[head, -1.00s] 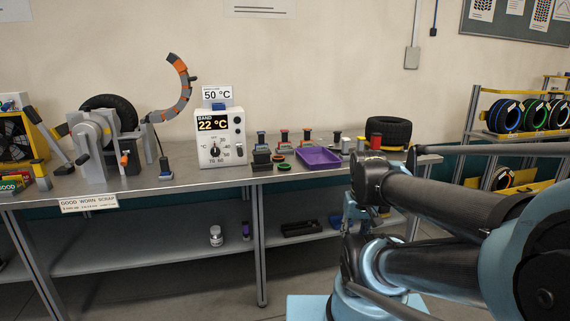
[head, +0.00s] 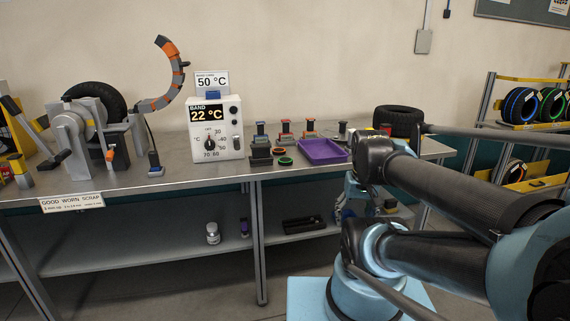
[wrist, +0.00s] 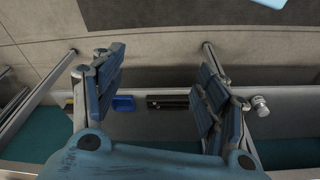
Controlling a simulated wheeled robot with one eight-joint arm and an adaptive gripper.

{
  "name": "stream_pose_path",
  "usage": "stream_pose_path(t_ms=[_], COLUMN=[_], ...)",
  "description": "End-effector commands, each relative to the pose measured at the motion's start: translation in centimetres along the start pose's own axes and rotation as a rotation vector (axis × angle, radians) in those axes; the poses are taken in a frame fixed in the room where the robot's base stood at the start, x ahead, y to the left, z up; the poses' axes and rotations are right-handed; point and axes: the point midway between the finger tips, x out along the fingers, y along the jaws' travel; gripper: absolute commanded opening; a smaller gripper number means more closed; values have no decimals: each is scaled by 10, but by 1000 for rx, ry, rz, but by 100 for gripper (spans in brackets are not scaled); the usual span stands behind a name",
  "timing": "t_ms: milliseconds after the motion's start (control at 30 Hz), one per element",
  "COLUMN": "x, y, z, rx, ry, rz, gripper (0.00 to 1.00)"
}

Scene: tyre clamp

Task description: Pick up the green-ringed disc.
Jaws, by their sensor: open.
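The green-ringed disc (head: 285,161) appears as a small dark disc with a green rim. It lies flat near the front edge of the workbench (head: 205,175) in the head view, left of the purple tray (head: 322,150). A similar red-ringed disc (head: 279,151) lies just behind it. My gripper (wrist: 157,88) is open and empty in the wrist view, its two blue fingers wide apart. It points toward the floor and the lower shelf, with no disc in sight there. In the head view my arm largely hides it.
Several small coloured-handled stamps (head: 285,131) stand behind the discs. The band heater box (head: 214,130) stands to their left, and a tyre (head: 399,120) to the right. The lower shelf holds a black tray (head: 304,225) and a white jar (head: 213,232). The front bench strip is clear.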

Motion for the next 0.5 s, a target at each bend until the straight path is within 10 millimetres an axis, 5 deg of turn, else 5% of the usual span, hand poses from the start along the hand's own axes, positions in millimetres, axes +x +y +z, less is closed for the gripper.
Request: stream_pose_path(t_ms=[500], x=[-103], y=[-48], z=[-135], rx=[517], ry=[-74], rz=[2], gripper=[73])
